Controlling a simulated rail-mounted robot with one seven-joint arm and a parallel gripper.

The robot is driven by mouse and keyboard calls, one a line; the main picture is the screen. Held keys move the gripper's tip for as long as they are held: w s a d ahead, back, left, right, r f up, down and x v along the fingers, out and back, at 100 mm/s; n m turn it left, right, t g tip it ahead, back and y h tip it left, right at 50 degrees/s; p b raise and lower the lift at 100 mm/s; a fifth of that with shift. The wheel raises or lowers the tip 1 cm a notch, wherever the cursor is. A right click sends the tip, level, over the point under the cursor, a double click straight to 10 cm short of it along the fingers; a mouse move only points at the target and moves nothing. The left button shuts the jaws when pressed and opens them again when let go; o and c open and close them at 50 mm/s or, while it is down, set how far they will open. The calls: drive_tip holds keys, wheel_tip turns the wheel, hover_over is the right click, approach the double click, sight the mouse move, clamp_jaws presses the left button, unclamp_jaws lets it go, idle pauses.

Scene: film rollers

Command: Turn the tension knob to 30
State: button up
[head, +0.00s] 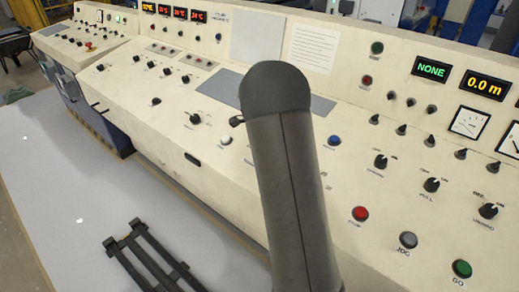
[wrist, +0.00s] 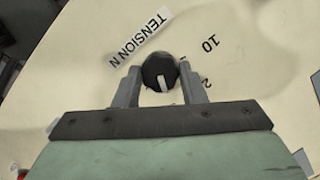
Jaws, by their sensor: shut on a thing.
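The tension knob (wrist: 160,68) is a round black knob with a white pointer line, on the cream panel in the wrist view. The pointer points down the picture, toward my gripper's palm. My gripper (wrist: 160,85) is shut on the knob, one grey finger on each side. The printed label "TENSION N" (wrist: 142,37) shows upside down above left of it. Scale marks "10" (wrist: 211,43) and a partly hidden "2" (wrist: 207,84) lie to its right. The rest of the scale is hidden by my gripper. In the head view my arm hides the knob and gripper.
The sloping console (head: 400,240) carries several other controls near my arm: a blue button (head: 334,140), a red button (head: 360,214), a grey JOG button (head: 408,240) and a green GO button (head: 462,268). A display (head: 431,68) reads NONE; another (head: 485,87) reads 0.0 m.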

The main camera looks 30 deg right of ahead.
idle(0.3)
drive_tip(key=o, duration=1)
wheel_tip(320, 180, up, 17)
drive_tip(key=s, duration=0.2)
drive_tip(key=shift+s+d+r, duration=0.15)
drive_tip(key=shift+s, duration=0.1)
